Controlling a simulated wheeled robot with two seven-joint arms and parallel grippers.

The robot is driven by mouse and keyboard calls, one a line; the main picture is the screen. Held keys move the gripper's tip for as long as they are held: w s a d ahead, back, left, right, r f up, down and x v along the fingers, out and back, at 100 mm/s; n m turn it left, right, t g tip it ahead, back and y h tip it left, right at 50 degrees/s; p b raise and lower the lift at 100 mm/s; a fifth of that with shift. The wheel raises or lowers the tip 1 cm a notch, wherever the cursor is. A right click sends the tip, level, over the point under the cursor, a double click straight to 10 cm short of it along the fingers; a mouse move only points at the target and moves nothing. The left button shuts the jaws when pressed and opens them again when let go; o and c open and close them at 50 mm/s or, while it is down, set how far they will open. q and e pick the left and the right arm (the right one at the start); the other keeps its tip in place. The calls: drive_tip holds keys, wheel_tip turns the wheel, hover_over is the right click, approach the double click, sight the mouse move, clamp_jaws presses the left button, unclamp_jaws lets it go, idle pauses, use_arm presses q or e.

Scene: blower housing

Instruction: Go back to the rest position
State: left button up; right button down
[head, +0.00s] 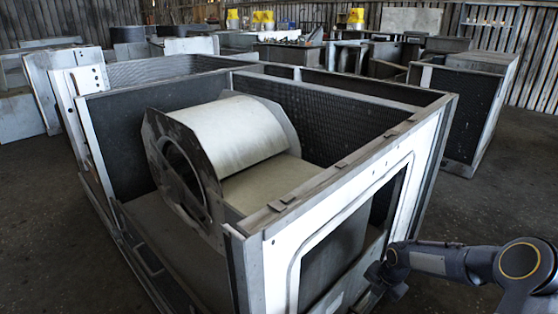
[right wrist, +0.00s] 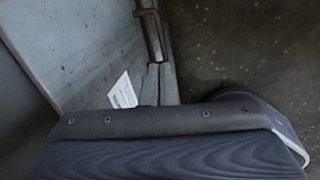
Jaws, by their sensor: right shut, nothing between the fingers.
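The blower housing (head: 300,217) is a large open-topped metal box with white outer panels and dark inner walls. Inside it sits a blower with a pale curved drum (head: 228,130) and a dark side plate with a round opening. My right arm comes in from the right, and my right gripper (head: 368,296) is low beside the housing's front panel, near its window opening. It is shut and empty; its fingertips are small and dark, and I cannot tell whether they touch the panel. My left gripper is not in view.
In the right wrist view, a grey metal panel with a white label (right wrist: 122,92) and a brownish bar (right wrist: 151,32) are close by, with dark floor to the right. Another metal cabinet (head: 468,105) stands behind right. Bare floor (head: 507,195) lies between it and my arm.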

drive_tip(key=s+a+r+m+t, duration=0.1)
drive_tip(key=s+a+r+m, duration=0.1)
drive_tip(key=s+r+m, duration=0.65)
drive_tip(key=s+a+r+m, duration=0.2)
drive_tip(key=s+r+m, duration=0.25)
drive_tip(key=r, duration=0.65)
drive_tip(key=s+a+r+m+t+y, duration=0.15)
drive_tip(key=s+a+m, duration=0.25)
drive_tip(key=s+m, duration=0.4)
drive_tip(key=s+a+r+m+t+y, duration=0.15)
drive_tip(key=s+a+m, duration=0.35)
drive_tip(key=s, duration=0.5)
wheel_tip(320, 180, up, 29)
drive_tip(key=d+p, duration=0.1)
drive_tip(key=p, duration=2.7)
drive_tip(key=shift+w+r+m+h+p, duration=0.15)
drive_tip(key=shift+m+h+p, duration=0.15)
drive_tip(key=shift+m, duration=0.1)
drive_tip(key=shift+d, duration=0.1)
